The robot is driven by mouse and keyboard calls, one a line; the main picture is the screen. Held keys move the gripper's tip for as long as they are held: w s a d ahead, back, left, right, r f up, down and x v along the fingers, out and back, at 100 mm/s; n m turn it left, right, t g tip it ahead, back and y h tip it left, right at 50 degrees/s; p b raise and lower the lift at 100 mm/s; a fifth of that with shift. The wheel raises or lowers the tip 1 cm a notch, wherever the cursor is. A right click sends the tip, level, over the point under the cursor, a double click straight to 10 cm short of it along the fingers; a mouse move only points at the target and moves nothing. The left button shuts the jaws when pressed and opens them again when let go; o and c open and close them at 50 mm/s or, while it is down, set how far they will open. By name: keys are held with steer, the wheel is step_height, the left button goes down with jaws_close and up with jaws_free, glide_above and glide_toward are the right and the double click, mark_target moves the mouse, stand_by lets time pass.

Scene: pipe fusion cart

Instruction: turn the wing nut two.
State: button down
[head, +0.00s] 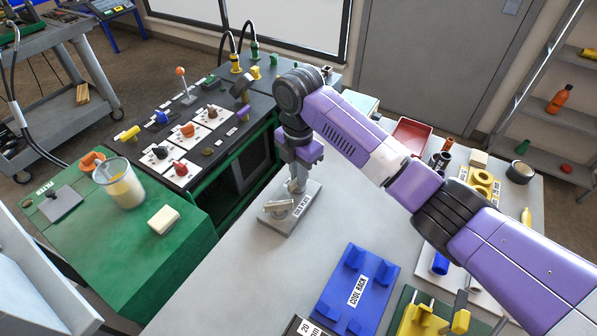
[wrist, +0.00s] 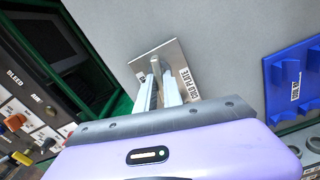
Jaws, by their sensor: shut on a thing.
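A grey metal plate (head: 284,224) with a white label lies on the light grey worktop, and it also shows in the wrist view (wrist: 177,52). My gripper (head: 297,188) points down over the plate's far part. In the wrist view its two fingers (wrist: 156,75) are close together on a small upright metal piece (wrist: 154,62), which I take for the wing nut; the fingers hide most of it. A second pale metal piece (head: 277,209) stands on the plate's left part, apart from my gripper. Which of them is wing nut two cannot be read.
A blue rack (head: 334,291) lies to the right on the worktop. The green cart's control panel with several knobs (head: 187,130) is to the left, with a beaker (head: 122,186) and a pale block (head: 163,219). Worktop between plate and rack is clear.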

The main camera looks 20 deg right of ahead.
steer(key=m+p, duration=0.3)
steer(key=m, duration=0.1)
steer(key=shift+r, duration=0.2)
steer(key=shift+f+m+p, duration=0.15)
steer(key=shift+m+p, duration=1.3)
steer(key=shift+m, duration=0.25)
steer(key=c, duration=1.5)
jaws_free()
steer(key=shift+r+b, duration=0.6)
steer(key=shift+r, duration=3.25)
